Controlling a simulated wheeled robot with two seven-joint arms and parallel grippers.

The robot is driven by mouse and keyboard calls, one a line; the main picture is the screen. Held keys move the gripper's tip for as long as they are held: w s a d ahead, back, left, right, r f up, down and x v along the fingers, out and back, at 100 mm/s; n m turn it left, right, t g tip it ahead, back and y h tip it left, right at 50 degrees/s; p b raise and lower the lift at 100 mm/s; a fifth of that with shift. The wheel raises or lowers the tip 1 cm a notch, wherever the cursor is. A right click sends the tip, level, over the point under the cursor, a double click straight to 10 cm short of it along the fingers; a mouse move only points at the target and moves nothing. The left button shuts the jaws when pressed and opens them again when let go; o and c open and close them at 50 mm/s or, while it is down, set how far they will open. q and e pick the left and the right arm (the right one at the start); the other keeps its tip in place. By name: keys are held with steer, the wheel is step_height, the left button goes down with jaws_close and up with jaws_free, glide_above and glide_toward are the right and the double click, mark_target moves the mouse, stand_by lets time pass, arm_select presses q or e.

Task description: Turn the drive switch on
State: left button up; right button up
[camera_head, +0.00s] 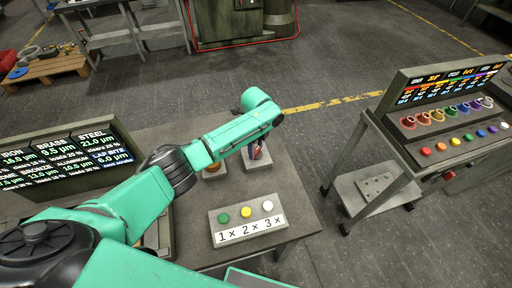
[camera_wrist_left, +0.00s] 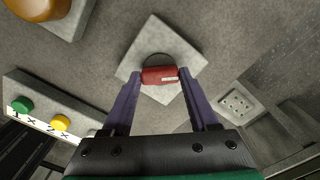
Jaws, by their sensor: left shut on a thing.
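The drive switch appears to be the red handle (camera_wrist_left: 160,76) on a dark round base, on a pale square block (camera_wrist_left: 185,50) in the left wrist view. My left gripper (camera_wrist_left: 160,73) has its two purple fingers on either side of the red handle and is shut on it. In the head view the left gripper (camera_head: 257,150) reaches down from the green arm over the pale block (camera_head: 258,162), and the arm partly hides the switch. My right gripper is in neither view.
A button box (camera_head: 247,222) with green, yellow and white buttons marked 1×, 2×, 3× stands in front. An orange knob (camera_head: 212,167) on another block is to the left. A display board (camera_head: 68,160) is at left. A cart (camera_head: 440,140) with coloured rings and buttons stands right.

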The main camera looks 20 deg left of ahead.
mark_target(256, 150)
arm_select(q)
steer(key=m, duration=0.4)
steer(key=shift+r+m, duration=0.1)
steer(key=shift+m, duration=0.2)
steer(key=shift+w+m+b, duration=0.1)
steer(key=shift+m+b, duration=0.2)
steer(key=shift+m, duration=1.5)
steer(key=o, duration=1.4)
step_height(256, 150, up, 15)
steer(key=shift+f+b, duration=0.2)
steer(key=shift+b, duration=0.85)
steer(key=shift+f, duration=0.1)
